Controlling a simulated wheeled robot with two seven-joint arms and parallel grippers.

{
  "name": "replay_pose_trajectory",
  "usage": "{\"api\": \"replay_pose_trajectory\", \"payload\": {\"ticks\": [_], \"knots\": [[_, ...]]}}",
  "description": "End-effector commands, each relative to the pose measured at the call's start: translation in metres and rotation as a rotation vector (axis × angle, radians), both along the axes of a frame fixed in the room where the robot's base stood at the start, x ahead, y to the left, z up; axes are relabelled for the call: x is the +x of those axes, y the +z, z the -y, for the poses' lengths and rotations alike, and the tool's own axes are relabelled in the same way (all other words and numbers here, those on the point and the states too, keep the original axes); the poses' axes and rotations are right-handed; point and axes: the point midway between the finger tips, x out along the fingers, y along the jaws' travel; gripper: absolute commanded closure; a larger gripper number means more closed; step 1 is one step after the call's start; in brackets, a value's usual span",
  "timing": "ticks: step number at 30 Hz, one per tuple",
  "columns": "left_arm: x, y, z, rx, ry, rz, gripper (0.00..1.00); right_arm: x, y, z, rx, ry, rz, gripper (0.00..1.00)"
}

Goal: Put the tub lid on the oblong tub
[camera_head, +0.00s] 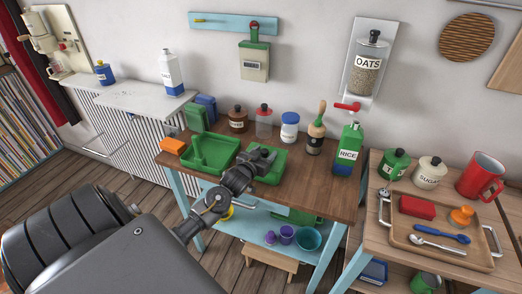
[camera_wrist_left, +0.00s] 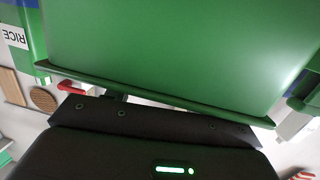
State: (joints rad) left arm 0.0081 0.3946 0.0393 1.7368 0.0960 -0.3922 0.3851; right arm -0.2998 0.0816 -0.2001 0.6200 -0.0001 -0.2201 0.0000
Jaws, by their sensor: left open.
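A green oblong tub (camera_head: 211,153) with a raised rim sits at the left end of the brown table. A second green, shallow rimmed piece (camera_head: 270,172) lies to its right, partly hidden by my left gripper (camera_head: 262,158); I cannot tell for sure which of the two is the lid. My left gripper is open, over or at this right piece; contact is unclear. In the left wrist view a large green surface (camera_wrist_left: 180,50) with a rim fills most of the picture, close to the dark gripper body. My right gripper is out of view.
Jars and a RICE carton (camera_head: 347,150) line the back of the table (camera_head: 312,190). An orange block (camera_head: 174,146) is at its left edge. A wooden tray (camera_head: 408,232) with a red box and spoons is on the right table. The brown table's front right is clear.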

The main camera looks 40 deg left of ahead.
Motion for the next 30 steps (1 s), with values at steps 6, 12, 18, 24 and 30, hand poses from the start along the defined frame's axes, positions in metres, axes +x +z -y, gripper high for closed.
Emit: {"api": "replay_pose_trajectory", "payload": {"ticks": [6, 12, 18, 24, 30], "knots": [[-0.031, 0.001, 0.007, 0.001, -0.001, 0.0, 0.47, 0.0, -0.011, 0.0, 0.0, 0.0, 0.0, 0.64], [-0.07, 0.008, 0.015, 0.0, 0.0, 0.001, 0.47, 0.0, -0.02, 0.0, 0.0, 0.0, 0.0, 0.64], [-0.095, 0.014, 0.02, 0.0, 0.0, 0.001, 0.47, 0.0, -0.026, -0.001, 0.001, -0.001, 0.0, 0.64], [-0.103, 0.016, 0.021, 0.0, 0.001, 0.001, 0.47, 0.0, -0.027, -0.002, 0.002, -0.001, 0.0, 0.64], [-0.103, 0.016, 0.021, 0.0, 0.001, 0.001, 0.47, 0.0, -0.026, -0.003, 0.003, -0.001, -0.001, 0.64]]}}
